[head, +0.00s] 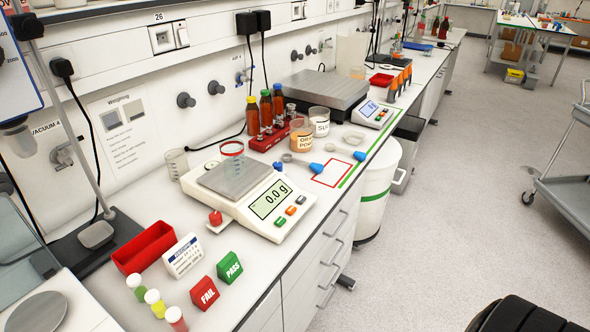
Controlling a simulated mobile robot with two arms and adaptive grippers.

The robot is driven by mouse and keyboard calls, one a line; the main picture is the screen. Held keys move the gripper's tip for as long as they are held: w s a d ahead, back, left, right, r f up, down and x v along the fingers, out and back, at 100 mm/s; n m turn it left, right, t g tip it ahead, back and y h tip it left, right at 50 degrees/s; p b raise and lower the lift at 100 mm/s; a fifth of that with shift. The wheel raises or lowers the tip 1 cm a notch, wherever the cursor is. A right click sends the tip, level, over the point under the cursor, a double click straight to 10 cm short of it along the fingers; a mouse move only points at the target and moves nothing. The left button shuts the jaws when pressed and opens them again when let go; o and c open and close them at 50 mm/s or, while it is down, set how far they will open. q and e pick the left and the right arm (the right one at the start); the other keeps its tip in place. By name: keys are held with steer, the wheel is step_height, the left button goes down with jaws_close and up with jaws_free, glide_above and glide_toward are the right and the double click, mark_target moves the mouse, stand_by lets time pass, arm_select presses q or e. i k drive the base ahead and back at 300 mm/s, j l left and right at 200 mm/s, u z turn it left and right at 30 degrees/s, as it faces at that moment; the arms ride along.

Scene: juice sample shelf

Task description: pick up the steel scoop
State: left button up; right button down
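Two small scoop-like tools with blue handles lie on the bench by the powder jars. The nearer one has a grey head and a blue handle (316,168) at the left edge of a red-outlined rectangle (333,173). The farther one has a pale grey head and a blue handle (359,156) just beyond that rectangle. They are too small to tell which is the steel scoop.
A balance (267,207) reading 0.0 g stands left of the tools. Behind them are two labelled jars (302,136) (320,121) and a red rack (269,141) with bottles. The red-outlined rectangle is empty. A white bin (374,203) stands on the floor at the bench front.

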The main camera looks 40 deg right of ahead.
mark_target(317, 168)
steer(key=z, duration=0.4)
steer(key=k+z, duration=0.15)
steer(key=z, duration=0.3)
steer(key=k+z, duration=0.1)
steer(key=z, duration=0.3)
